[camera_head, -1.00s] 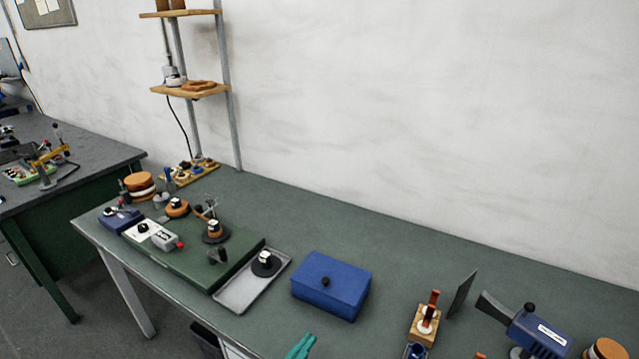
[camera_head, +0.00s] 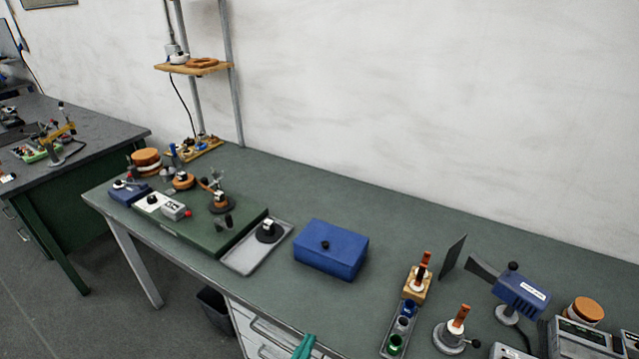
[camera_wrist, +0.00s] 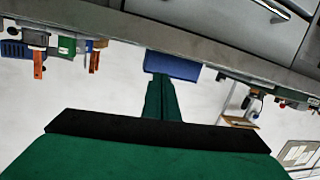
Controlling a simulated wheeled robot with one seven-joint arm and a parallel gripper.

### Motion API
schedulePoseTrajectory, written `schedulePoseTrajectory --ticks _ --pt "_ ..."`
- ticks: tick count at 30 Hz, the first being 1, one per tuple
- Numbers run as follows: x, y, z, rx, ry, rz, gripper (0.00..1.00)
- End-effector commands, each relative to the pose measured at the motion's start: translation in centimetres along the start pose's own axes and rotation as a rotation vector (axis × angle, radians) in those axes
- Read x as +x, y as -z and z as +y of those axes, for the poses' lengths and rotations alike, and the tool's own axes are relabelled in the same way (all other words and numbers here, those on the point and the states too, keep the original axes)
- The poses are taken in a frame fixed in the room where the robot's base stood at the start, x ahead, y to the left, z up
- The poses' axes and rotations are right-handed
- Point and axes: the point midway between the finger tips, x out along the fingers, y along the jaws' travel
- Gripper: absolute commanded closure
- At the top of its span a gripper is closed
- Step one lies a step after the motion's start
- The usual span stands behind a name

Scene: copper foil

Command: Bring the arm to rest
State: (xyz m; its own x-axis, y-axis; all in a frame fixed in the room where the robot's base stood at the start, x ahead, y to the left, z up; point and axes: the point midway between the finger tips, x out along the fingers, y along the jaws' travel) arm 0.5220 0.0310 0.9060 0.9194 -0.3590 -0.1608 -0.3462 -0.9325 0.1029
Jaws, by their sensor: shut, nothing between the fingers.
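My gripper (camera_head: 304,347) shows as a green tip at the bottom edge of the head view, in front of the bench's drawers (camera_head: 262,333). In the wrist view my gripper (camera_wrist: 160,98) has its green fingers together, with nothing between them. The wrist picture appears upside down, with the bench edge across its top. The fingers point toward the blue box (camera_wrist: 172,65), which stands further off on the bench. The rest of my arm is out of the head view.
The green bench (camera_head: 420,225) carries the lidded blue box (camera_head: 331,249), a grey tray (camera_head: 257,249) with a dark round piece, and a green board (camera_head: 205,232) at left. Bottles, a holder and instruments crowd the right end. A dark bin (camera_head: 216,309) stands below.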

Motion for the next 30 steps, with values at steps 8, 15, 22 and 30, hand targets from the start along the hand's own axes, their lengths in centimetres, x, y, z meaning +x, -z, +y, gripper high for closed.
schedulePoseTrajectory --ticks 8,15,22,30 --pt "-3.3 -6.9 1.8 -0.115 0.175 -0.087 1.0" --pt "-9.1 -11.6 3.8 -0.148 0.338 -0.135 1.0" --pt "-15.4 -12.9 6.3 -0.109 0.427 -0.137 1.0" --pt "-22.1 -11.3 9.9 -0.023 0.42 -0.094 1.0"
